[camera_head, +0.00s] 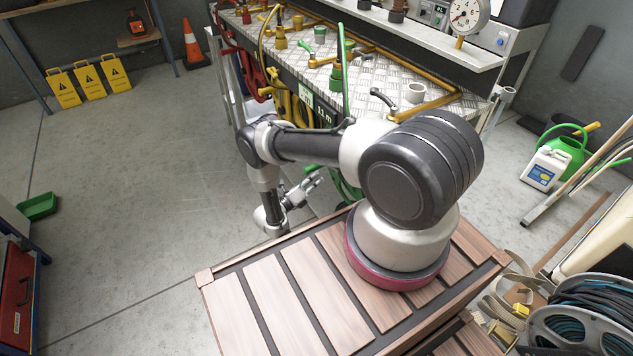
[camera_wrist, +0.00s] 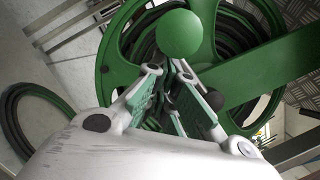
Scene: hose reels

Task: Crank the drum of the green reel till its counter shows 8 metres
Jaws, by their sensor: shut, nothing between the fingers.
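The green reel (camera_wrist: 108,50) fills the upper part of the wrist view, with dark hose wound on its drum. A round green knob (camera_wrist: 180,35) stands out in front of it, just beyond my fingertips. A wide green bar (camera_wrist: 265,75) crosses the reel to the right. My gripper (camera_wrist: 167,72) is shut and empty, pointing toward the knob; I cannot tell whether it touches. In the head view my gripper (camera_head: 314,181) is low beside the bench, and the reel (camera_head: 347,188) is mostly hidden behind my arm.
The workbench (camera_head: 440,82) holds brass pipes, fittings and a gauge (camera_head: 466,14). Yellow signs (camera_head: 88,85) and an orange cone (camera_head: 192,45) stand at the back left. Loose hose (camera_wrist: 12,115) hangs left in the wrist view.

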